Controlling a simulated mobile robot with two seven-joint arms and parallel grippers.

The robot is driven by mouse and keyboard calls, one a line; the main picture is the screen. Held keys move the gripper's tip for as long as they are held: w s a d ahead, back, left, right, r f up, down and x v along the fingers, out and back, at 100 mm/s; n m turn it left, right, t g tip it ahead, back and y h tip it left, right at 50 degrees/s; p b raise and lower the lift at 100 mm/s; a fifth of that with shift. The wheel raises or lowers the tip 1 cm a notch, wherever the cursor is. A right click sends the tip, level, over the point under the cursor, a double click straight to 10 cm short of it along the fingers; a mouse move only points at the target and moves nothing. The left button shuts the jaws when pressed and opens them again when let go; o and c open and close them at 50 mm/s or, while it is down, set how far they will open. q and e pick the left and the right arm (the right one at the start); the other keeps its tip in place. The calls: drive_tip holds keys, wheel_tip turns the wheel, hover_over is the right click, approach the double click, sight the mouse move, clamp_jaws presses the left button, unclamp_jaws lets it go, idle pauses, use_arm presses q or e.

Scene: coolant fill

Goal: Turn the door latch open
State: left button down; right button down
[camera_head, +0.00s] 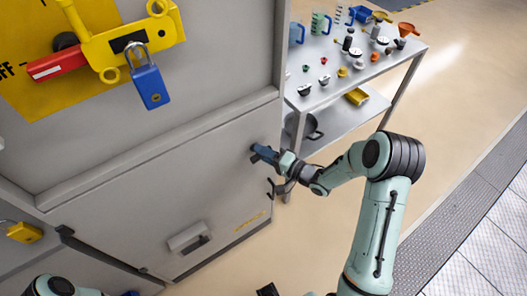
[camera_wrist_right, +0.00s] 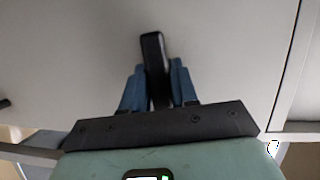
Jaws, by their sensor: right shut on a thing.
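The door latch (camera_wrist_right: 152,48) is a black lever on the grey cabinet door (camera_head: 150,215). In the right wrist view it stands nearly upright between the blue fingers. My right gripper (camera_head: 262,152) is at the door's upper right edge in the head view, and its fingers (camera_wrist_right: 155,88) are shut on the latch. The lower part of the latch is hidden between the fingers. The door looks closed in its frame. Part of my left arm shows at the bottom left of the head view, but its gripper is not visible.
A metal cart (camera_head: 345,85) with cups, caps and small parts stands right of the cabinet. A blue padlock (camera_head: 150,87) hangs from a yellow lockout bar with a red handle (camera_head: 58,64) above the door. A recessed grip (camera_head: 189,238) is low on the door. Open floor lies to the right.

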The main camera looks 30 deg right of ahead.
drive_tip(key=shift+m+t, duration=0.3)
drive_tip(key=shift+m, duration=0.6)
drive_tip(key=c, duration=1)
unclamp_jaws()
drive_tip(key=shift+w, duration=0.1)
drive_tip(key=shift+o, duration=0.2)
drive_tip(key=b+v, duration=0.1)
drive_tip(key=v, duration=1.2)
drive_tip(key=shift+d+f, duration=0.15)
